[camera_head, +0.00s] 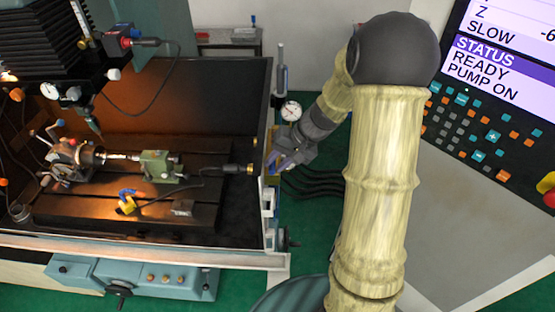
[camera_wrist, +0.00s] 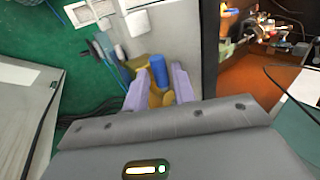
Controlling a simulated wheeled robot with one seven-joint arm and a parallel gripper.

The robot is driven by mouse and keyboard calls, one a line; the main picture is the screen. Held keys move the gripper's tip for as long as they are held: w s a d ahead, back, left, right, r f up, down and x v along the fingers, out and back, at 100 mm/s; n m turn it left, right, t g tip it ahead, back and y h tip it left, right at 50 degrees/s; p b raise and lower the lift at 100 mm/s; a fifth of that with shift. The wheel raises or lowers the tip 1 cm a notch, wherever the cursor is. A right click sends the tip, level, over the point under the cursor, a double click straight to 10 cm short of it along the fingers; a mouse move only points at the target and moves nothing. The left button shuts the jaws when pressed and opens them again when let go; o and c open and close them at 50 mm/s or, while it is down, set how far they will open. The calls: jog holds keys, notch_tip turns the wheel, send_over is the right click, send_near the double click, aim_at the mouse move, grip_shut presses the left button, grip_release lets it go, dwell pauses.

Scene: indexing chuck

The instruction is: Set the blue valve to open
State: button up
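In the wrist view, a blue cylindrical handle (camera_wrist: 158,69) stands out above a yellow-brass body (camera_wrist: 155,96), which looks like the blue valve. My gripper (camera_wrist: 161,75) has its two lilac fingers apart, one on each side of the handle and brass body. A gap shows between the handle and the right finger; contact on the left is unclear. In the head view, my gripper (camera_head: 283,164) is at the right side wall of the machine, and it mostly hides the valve there. I cannot tell the valve's setting.
The machine's side wall (camera_head: 268,130) stands close to my gripper. A dial gauge (camera_head: 291,110) is just above it, and black hoses (camera_head: 315,185) run below it. A small blue-and-yellow piece (camera_head: 127,201) sits on the machine bed. The control panel (camera_head: 490,110) is at right.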

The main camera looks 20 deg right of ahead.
grip_shut()
jog(key=shift+d+n+g, duration=0.15)
jog(key=shift+n+g, duration=0.15)
jog(key=shift+n, duration=0.1)
jog(key=w+d+n+g+h+p, duration=0.1)
jog(key=n+g, duration=0.1)
jog(key=n, duration=0.3)
jog(key=w+d+n+g+h+p, duration=0.1)
jog(key=w+n+g, duration=0.1)
jog(key=n, duration=0.4)
jog(key=w+d+n+g+h+p, duration=0.1)
jog(key=n+g+h, duration=0.1)
jog(key=n+g, duration=0.2)
jog(key=shift+w+d+r+n+p, duration=0.1)
jog(key=shift+w+d+n+p, duration=0.1)
jog(key=shift+n, duration=0.35)
jog(key=shift+w+d+n+p, duration=0.1)
jog(key=shift+d+n+p, duration=0.05)
jog(key=shift+n, duration=0.4)
